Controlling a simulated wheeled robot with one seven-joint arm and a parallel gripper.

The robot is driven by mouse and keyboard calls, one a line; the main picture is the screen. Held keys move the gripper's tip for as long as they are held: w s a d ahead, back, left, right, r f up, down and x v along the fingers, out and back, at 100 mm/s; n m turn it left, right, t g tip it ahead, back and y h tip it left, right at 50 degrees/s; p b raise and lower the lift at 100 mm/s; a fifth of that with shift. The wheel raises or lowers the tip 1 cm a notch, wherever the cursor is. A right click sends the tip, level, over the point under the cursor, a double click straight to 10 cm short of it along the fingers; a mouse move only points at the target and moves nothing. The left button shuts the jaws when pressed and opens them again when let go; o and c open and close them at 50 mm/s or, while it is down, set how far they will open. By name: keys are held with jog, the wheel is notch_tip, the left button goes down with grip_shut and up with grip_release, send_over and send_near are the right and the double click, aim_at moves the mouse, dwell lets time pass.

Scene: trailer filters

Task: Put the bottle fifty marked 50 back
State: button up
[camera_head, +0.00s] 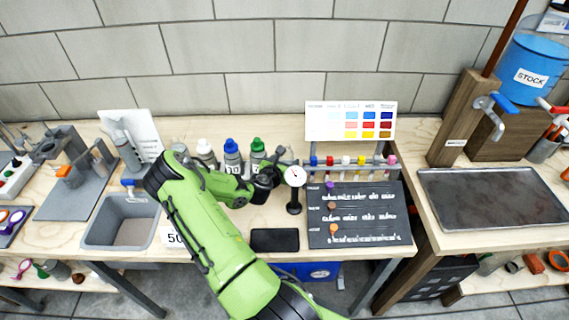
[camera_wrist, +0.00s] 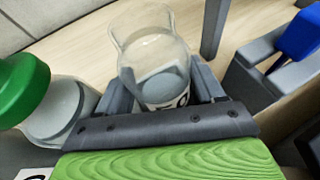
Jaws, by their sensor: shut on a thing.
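My gripper (camera_wrist: 165,88) is shut on a clear container (camera_wrist: 150,48), seen between the fingers in the wrist view. It has a pale content and a label with dark characters, partly hidden, that I cannot read for certain. A green-capped bottle (camera_wrist: 55,108) stands close on the left of that view. In the head view my gripper (camera_head: 268,180) is near the back of the bench, and my arm hides what it holds. Bottles with white (camera_head: 204,147), blue (camera_head: 231,147) and green (camera_head: 257,146) caps stand in a row there. A card marked 50 (camera_head: 174,238) shows left of my arm.
A round dial gauge (camera_head: 295,176) on a stand is just right of my gripper. A rack of colored tubes (camera_head: 346,163), a dark board (camera_head: 358,216) and a black slab (camera_head: 274,240) lie further right and in front. A grey sink (camera_head: 108,240) is at left.

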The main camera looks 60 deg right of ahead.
jog(key=o, duration=1.1)
jog(key=shift+r, duration=0.15)
jog(key=v, duration=1.2)
jog(key=shift+w+a, duration=0.1)
